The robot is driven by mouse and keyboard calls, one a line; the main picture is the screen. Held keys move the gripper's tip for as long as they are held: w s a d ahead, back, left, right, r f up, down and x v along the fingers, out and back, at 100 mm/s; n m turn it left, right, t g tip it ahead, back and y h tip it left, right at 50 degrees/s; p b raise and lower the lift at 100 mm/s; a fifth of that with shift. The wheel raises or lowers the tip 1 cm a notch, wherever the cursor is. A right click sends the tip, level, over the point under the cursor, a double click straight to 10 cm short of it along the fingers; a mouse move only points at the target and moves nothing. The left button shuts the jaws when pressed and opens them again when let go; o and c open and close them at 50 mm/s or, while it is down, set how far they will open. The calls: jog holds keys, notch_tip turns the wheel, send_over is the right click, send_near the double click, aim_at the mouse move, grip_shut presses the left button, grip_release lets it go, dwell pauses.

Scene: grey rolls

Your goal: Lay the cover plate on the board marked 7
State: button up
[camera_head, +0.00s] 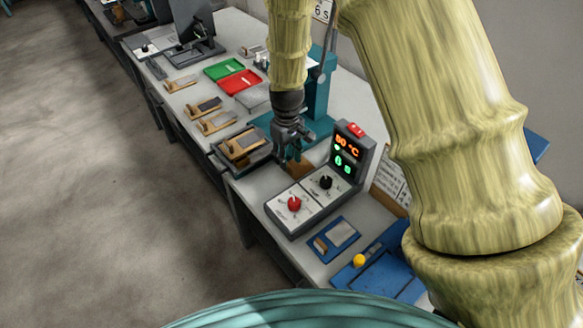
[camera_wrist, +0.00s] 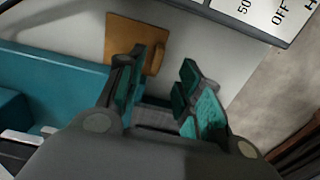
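My gripper (camera_head: 290,155) points down over the bench, beside the control box. In the wrist view my gripper (camera_wrist: 162,92) has its teal-padded fingers apart, with nothing between them. A flat orange-brown plate (camera_wrist: 130,38) with a raised bar lies on the bench just beyond the fingertips. It may be the cover plate. It shows partly behind the gripper in the head view (camera_head: 301,170). Several small wooden boards (camera_head: 217,122) with grey parts lie along the bench. One board (camera_head: 245,143) sits in a dark tray. I cannot read a 7 on any board.
The grey control box (camera_head: 310,195) with red and black knobs stands close to my gripper. A teal stand (camera_head: 318,92) rises behind it. Green (camera_head: 223,68) and red (camera_head: 240,82) trays lie farther along. A blue fixture (camera_head: 335,238) lies in front of the box.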

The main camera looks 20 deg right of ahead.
aim_at(290, 167)
jog(key=shift+s, duration=0.25)
jog(key=shift+s+f, duration=0.1)
jog(key=shift+s, duration=0.05)
jog(key=f, duration=0.1)
jog(key=f+p, duration=0.1)
jog(key=f, duration=0.1)
jog(key=shift+w+d+p, duration=0.25)
jog(key=shift+d+p, duration=0.05)
jog(key=shift+s+a+f, duration=0.1)
jog(key=shift+f, duration=0.8)
grip_shut()
